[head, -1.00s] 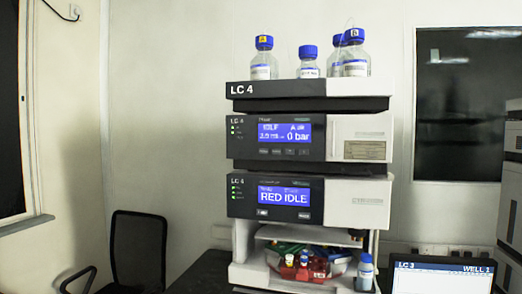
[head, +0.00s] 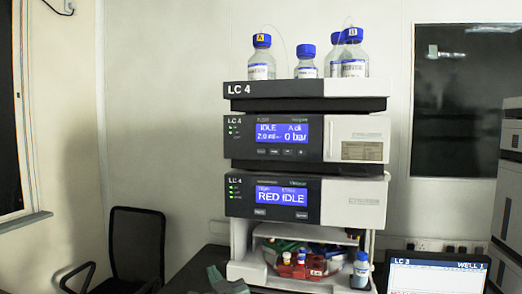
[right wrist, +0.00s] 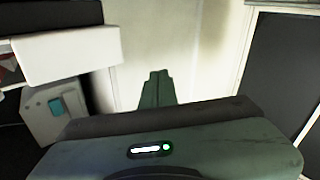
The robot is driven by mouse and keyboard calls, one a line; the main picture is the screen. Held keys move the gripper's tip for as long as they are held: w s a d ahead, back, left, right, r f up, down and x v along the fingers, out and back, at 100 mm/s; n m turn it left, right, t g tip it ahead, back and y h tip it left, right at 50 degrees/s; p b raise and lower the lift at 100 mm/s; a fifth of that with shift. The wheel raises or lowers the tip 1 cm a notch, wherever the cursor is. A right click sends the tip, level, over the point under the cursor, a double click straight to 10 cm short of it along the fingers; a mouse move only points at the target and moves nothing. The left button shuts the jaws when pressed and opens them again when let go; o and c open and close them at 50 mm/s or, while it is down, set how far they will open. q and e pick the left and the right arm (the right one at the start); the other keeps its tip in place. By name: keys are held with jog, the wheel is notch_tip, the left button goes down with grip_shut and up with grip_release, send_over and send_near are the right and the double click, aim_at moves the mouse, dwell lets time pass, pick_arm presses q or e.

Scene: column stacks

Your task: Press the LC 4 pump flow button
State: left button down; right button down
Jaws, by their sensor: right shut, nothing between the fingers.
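The LC 4 stack stands in the middle of the head view. Its pump module (head: 240,142) has a blue screen (head: 282,130) reading IDLE and 0 bar. A row of several small dark pump buttons (head: 280,152) sits just below that screen; their labels are too small to read. My right gripper (head: 218,280) shows at the bottom edge, low and left of the stack's base, well below the pump buttons. In the right wrist view its fingers (right wrist: 157,88) are together and empty. My left gripper is not in view.
Below the pump, another module (head: 240,200) shows RED IDLE. Several blue-capped bottles (head: 306,62) stand on top. An open bay holds a red tray (head: 300,271). A laptop (head: 430,275) is at right, a black chair (head: 137,240) at left. Space before the stack's front looks clear.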

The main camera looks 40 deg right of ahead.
aim_at(260, 157)
jog(key=s+r+m+t+h, duration=0.1)
jog(key=s+r, duration=0.3)
jog(key=r, duration=0.6)
jog(key=s+d+r+m+t+h+p, duration=0.1)
jog(key=s+r, duration=0.4)
jog(key=r, duration=0.6)
jog(key=s+d+r+m+t+h, duration=0.1)
jog(key=s+r+t+h, duration=0.2)
jog(key=r, duration=0.7)
jog(key=shift+s+d+r+m, duration=0.3)
jog(key=shift+s+r, duration=0.1)
jog(key=shift+s, duration=0.4)
jog(key=shift+w, duration=0.1)
jog(key=shift+w+d, duration=1.4)
jog(key=shift+d, duration=0.25)
jog(key=shift+w+d, duration=1.4)
jog(key=shift+d, duration=0.25)
jog(key=shift+d, duration=0.1)
jog(key=shift+w+d+t, duration=0.25)
jog(key=shift+w+t, duration=0.05)
